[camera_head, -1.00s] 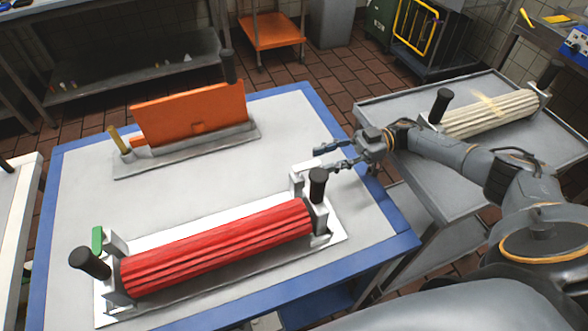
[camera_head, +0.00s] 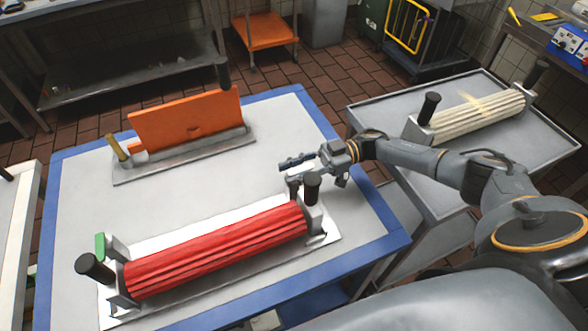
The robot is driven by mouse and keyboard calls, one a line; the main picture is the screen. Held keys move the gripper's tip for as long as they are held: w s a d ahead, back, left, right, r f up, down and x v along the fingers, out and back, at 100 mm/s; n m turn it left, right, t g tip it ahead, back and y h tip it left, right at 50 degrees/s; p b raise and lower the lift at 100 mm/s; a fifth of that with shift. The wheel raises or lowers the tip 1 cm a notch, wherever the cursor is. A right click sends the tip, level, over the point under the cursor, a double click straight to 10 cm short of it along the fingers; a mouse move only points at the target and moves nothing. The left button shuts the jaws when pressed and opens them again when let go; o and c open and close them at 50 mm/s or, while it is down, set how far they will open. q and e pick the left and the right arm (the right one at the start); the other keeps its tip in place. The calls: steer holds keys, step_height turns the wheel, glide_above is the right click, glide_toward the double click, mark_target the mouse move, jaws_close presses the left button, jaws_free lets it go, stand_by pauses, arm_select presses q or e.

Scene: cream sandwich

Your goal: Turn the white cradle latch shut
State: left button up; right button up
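The red ribbed roller (camera_head: 215,250) lies in a white cradle (camera_head: 150,243) on the table, with black handles at both ends. My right gripper (camera_head: 288,170) is just above and behind that end, fingers apart and pointing left, with nothing visibly held. I cannot tell whether it touches the latch. A green latch (camera_head: 100,246) is at the cradle's left end. My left gripper is not in view.
An orange panel (camera_head: 185,118) with a yellow-handled part (camera_head: 118,147) stands on a grey base at the back of the blue-edged table (camera_head: 385,222). A cream ribbed roller (camera_head: 475,115) lies on a grey cart at right. The table's middle is clear.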

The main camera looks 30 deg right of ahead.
jaws_close()
steer(key=shift+r+m+t+p, duration=0.15)
steer(key=shift+m+t+p, duration=0.2)
steer(key=shift+p, duration=0.2)
steer(key=m+t+p, duration=0.1)
steer(key=t+p, duration=0.1)
steer(key=m+t+h+p, duration=0.1)
steer(key=m+t+p, duration=0.1)
steer(key=t+p, duration=0.1)
steer(key=shift+s+r+m+t+h+p, duration=0.1)
steer(key=shift+s+m+t+h+p, duration=0.05)
steer(key=shift+m+t+h+p, duration=0.15)
steer(key=shift+a+m+t+h+p, duration=0.1)
steer(key=shift+m+t+h+p, duration=0.7)
steer(key=shift+t, duration=0.45)
steer(key=shift+o, duration=2.1)
jaws_free()
steer(key=shift+f, duration=0.2)
